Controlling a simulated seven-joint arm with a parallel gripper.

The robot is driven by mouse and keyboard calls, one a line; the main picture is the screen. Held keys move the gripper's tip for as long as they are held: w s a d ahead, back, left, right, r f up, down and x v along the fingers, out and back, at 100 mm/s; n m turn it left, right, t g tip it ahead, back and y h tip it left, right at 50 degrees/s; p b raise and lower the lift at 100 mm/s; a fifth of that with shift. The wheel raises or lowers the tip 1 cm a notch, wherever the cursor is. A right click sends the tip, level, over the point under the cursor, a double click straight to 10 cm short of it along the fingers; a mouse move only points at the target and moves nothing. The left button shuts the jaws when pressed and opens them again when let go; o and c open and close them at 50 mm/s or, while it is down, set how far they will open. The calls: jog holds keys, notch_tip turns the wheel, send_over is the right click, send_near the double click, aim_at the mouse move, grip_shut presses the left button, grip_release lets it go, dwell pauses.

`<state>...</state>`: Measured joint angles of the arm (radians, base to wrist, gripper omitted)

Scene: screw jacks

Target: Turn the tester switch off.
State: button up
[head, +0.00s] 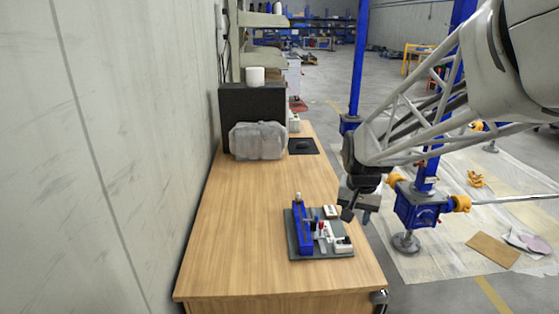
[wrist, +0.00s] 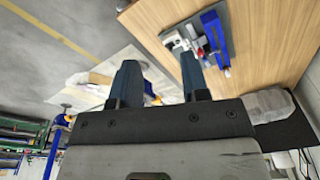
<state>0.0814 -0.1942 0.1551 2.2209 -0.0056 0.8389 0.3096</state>
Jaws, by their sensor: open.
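The tester (head: 320,232) sits near the front right part of the wooden table. It has a dark grey base plate (head: 311,256), a tall blue block (head: 302,229), and small white and red parts. A small white box (head: 331,212) is at its back right, and another white part (head: 343,244) is at its front right. Which part is the switch, and its position, is too small to tell. My gripper (head: 359,207) is open and empty, just right of the tester and apart from it. In the wrist view, my gripper (wrist: 159,68) has its fingers spread, with the tester (wrist: 207,42) beyond them.
The wooden table (head: 240,230) has free room left of the tester. A clear plastic-like container (head: 258,141) and a black box (head: 252,104) stand at the back. A blue post with a jack (head: 422,205) stands on the floor right of the table. The wall borders the table's left.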

jog(key=w+d+f+m, duration=0.2)
jog(key=w+d+f, duration=0.2)
jog(key=w+f, duration=0.6)
jog(key=m+g, duration=0.1)
jog(key=m, duration=0.2)
send_over(348, 237)
notch_tip(348, 237, down, 9)
jog(key=shift+s+a+r, duration=0.1)
jog(key=shift+s+a, duration=0.05)
jog(key=shift+w+f, duration=0.25)
jog(key=shift+f, duration=0.15)
jog(key=shift+f, duration=0.1)
jog(key=shift+f, duration=3.8)
grip_shut()
